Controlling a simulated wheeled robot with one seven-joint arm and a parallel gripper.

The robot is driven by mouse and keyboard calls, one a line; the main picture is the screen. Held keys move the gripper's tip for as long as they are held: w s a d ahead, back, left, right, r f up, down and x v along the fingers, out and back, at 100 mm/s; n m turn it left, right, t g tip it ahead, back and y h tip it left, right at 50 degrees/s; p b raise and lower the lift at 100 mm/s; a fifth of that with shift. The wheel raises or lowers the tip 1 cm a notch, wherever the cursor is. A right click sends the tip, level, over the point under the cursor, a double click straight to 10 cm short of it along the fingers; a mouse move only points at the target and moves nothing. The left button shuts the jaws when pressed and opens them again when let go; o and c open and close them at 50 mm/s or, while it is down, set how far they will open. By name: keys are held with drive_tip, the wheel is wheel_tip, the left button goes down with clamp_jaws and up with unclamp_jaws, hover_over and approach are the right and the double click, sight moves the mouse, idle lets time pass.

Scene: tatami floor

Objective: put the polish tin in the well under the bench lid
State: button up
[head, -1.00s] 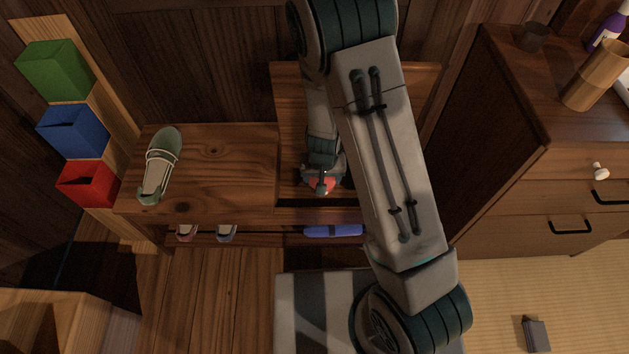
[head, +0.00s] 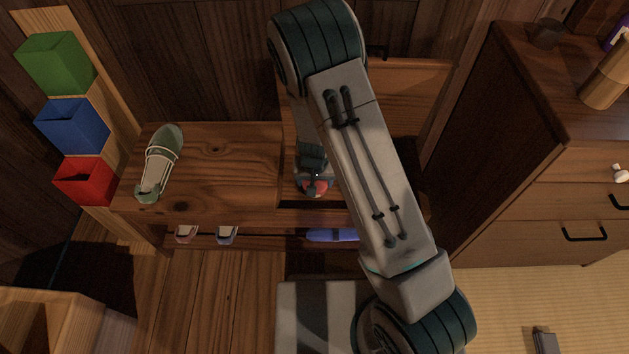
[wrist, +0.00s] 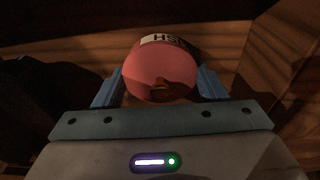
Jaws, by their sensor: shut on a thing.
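The polish tin (wrist: 160,72) is round and red with a pale lettered label, partly cut off at its top in the wrist view. My gripper (wrist: 160,88) is shut on it, with a blue finger on either side. In the head view my gripper (head: 314,180) is over the right part of the wooden bench (head: 225,170), and a bit of the red tin (head: 317,188) shows below it. The bench lid (head: 415,90) stands raised at the back right. The well (head: 289,183) lies under my gripper and is mostly hidden by my arm; I cannot tell the tin's height above its floor.
A green shoe (head: 160,162) lies on the bench's left part. Shoes (head: 227,234) and a blue thing (head: 332,235) are on the shelf below. Green, blue and red boxes (head: 85,180) stand at left. A drawer cabinet (head: 530,195) stands close at right.

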drive_tip(key=shift+f, duration=0.2)
drive_tip(key=o, duration=1)
drive_tip(key=s+d+r+y+p, duration=0.1)
drive_tip(key=s+r+p, duration=0.15)
drive_tip(key=r, duration=0.75)
drive_tip(key=s+d+r+p, duration=0.15)
drive_tip(key=r+p, duration=0.25)
drive_tip(key=r, duration=0.7)
drive_tip(key=s+d+r+h, duration=0.1)
drive_tip(key=s+d+r, duration=0.9)
drive_tip(key=s+r, duration=0.5)
drive_tip(key=shift+d+n+g, duration=0.3)
drive_tip(key=shift+d, duration=0.05)
